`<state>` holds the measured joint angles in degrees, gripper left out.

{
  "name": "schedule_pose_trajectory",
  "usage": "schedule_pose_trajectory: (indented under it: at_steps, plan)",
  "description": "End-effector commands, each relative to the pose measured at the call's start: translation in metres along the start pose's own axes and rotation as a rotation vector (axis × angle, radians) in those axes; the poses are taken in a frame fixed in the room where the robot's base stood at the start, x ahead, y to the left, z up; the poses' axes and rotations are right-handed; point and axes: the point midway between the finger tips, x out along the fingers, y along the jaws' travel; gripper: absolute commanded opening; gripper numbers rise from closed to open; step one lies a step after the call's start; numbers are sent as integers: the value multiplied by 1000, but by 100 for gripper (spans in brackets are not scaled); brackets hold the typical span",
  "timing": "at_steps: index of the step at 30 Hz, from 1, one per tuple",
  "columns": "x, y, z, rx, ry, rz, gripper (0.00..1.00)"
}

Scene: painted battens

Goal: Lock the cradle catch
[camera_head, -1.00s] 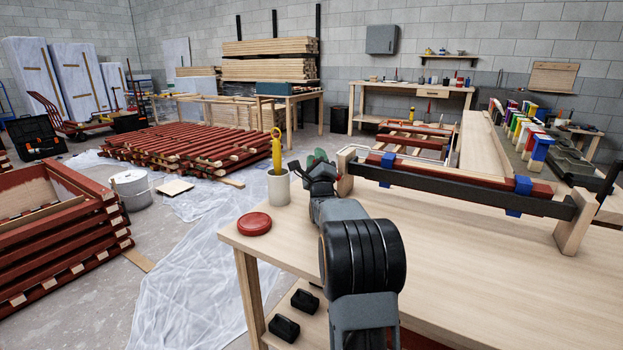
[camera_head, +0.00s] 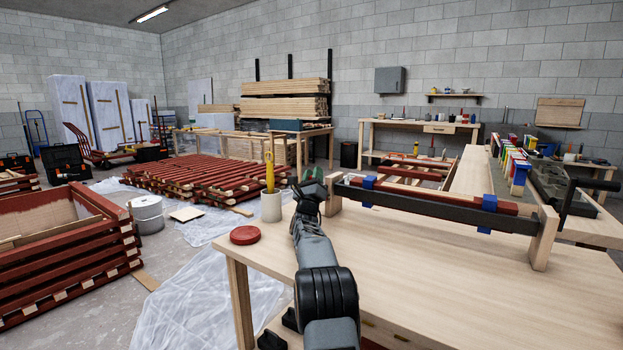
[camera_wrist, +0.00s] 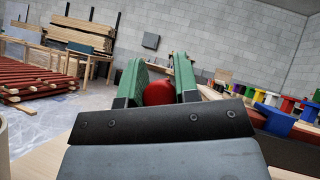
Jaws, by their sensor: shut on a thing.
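The cradle (camera_head: 543,240) stands on the pale workbench (camera_head: 420,285), with wooden end posts and a long dark bar (camera_head: 425,207) along its front. Two blue clamps (camera_head: 487,214) sit along the bar, by a red batten (camera_head: 520,208). My gripper (camera_head: 312,180) is at the cradle's left end, beside the left post. In the wrist view its green finger pads are shut on a red rounded knob (camera_wrist: 158,93). The knob's lower part and what it joins are hidden by my gripper, so I cannot tell the catch's position.
A black lever (camera_head: 566,205) rises at the cradle's right end. Bare bench top lies in front of the cradle.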

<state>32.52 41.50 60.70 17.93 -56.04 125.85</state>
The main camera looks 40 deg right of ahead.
Motion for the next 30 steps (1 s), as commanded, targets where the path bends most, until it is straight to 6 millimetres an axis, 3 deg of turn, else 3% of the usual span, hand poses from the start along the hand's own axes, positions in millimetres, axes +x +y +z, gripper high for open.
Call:
schedule_pose_trajectory:
  at_steps: [8, 9, 16, 25, 30]
  plan:
    - [0, 0, -1, 1, 5, 0, 0]
    - [0, 0, -1, 1, 4, 0, 32]
    - [-1, 3, 2, 5, 1, 4, 54]
    - [1, 1, 4, 4, 0, 3, 54]
    - [16, -8, 19, 5, -1, 1, 54]
